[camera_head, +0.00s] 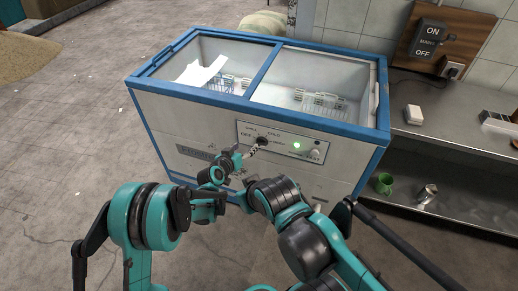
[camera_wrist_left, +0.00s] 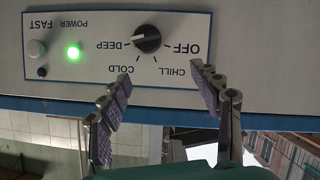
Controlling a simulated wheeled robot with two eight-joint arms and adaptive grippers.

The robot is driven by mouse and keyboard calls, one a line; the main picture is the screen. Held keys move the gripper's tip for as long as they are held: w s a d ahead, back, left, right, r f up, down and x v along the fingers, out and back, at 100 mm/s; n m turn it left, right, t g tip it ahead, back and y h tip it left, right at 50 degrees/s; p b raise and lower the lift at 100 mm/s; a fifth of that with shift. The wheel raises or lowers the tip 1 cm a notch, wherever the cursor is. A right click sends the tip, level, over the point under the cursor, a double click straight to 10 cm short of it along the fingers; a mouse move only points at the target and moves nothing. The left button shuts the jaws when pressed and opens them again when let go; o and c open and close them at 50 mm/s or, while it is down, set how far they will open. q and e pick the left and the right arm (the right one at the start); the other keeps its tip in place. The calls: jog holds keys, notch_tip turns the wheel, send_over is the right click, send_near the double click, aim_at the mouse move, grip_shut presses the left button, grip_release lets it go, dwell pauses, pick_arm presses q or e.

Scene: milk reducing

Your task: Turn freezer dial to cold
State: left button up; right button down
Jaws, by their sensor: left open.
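The freezer dial is a round black knob (camera_wrist_left: 147,39) on a white control panel (camera_wrist_left: 100,72), which appears upside down in the left wrist view. OFF, CHILL, COLD and DEEP are printed around it. A pale mark on the knob seems to face the DEEP side, but it is too small to be sure. My left gripper (camera_wrist_left: 161,82) is open and empty, its fingers apart below the knob in that view and not around it. In the head view, my left gripper (camera_head: 254,150) is close to the panel and partly covers the dial area. My right gripper cannot be made out.
The white freezer (camera_head: 345,168) has a blue rim and glass lids. A green power light (camera_wrist_left: 73,52) is lit beside the dial. At right are a metal counter (camera_head: 450,130), a green mug (camera_head: 384,183) and a wall ON/OFF switch (camera_head: 429,40). Open floor lies left.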

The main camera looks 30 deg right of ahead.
aim_at(260, 144)
pick_arm(q)
jog(key=shift+h, duration=0.3)
jog(key=w+d+f+b, duration=0.1)
jog(key=d+f, duration=0.3)
jog(key=d, duration=0.1)
jog(key=w+d+f+b, duration=0.1)
jog(key=d+f, duration=0.1)
jog(key=shift+w+d+b, duration=0.3)
jog(key=shift+d+b, duration=0.05)
jog(key=shift+d, duration=0.05)
jog(key=shift+w+d, duration=0.3)
jog(key=shift+d, duration=0.1)
jog(key=c, duration=1.2)
